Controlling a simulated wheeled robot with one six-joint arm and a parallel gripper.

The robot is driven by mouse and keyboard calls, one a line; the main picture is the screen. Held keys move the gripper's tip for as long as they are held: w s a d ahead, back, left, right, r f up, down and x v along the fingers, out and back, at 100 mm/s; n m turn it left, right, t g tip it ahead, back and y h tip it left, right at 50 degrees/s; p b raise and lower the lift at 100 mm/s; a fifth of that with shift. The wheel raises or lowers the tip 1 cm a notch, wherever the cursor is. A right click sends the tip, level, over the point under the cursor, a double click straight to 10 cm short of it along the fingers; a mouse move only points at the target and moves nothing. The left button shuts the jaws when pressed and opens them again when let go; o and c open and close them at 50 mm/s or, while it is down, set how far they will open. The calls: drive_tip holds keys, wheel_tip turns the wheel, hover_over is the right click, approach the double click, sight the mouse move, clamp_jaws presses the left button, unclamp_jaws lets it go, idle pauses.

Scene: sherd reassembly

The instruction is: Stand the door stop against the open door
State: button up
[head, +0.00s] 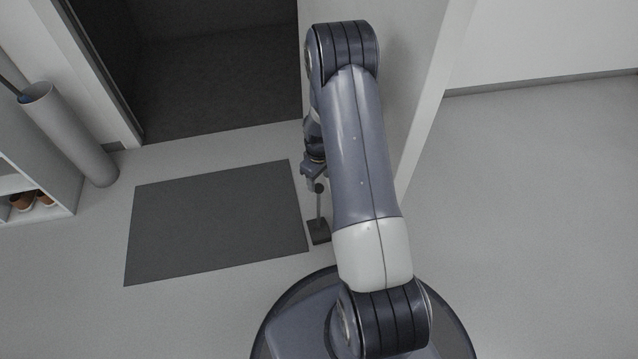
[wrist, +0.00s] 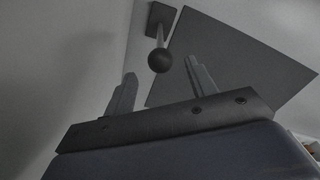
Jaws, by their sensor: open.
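The door stop (head: 319,231) has a dark square base, a thin upright rod and a dark ball on top. It stands on the floor by the right edge of the mat, near the foot of the open white door (head: 413,100). In the wrist view the ball of the door stop (wrist: 159,61) shows between my two fingertips, with the base beyond it. My gripper (head: 315,184) is open and empty, close to the ball; I cannot tell whether it touches. It also shows in the wrist view (wrist: 161,70). My arm hides part of the door.
A dark mat (head: 215,222) lies before the dark doorway (head: 215,75). A grey cylindrical stand (head: 70,135) and a shelf with brown shoes (head: 45,198) are at the left. The floor right of the door is clear.

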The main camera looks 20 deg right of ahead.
sight(319, 185)
wheel_tip(319, 185, up, 4)
drive_tip(key=shift+r+p, duration=0.25)
drive_tip(key=shift+p, duration=0.35)
drive_tip(key=shift+f+b, duration=1.8)
drive_tip(key=shift+f, duration=2.7)
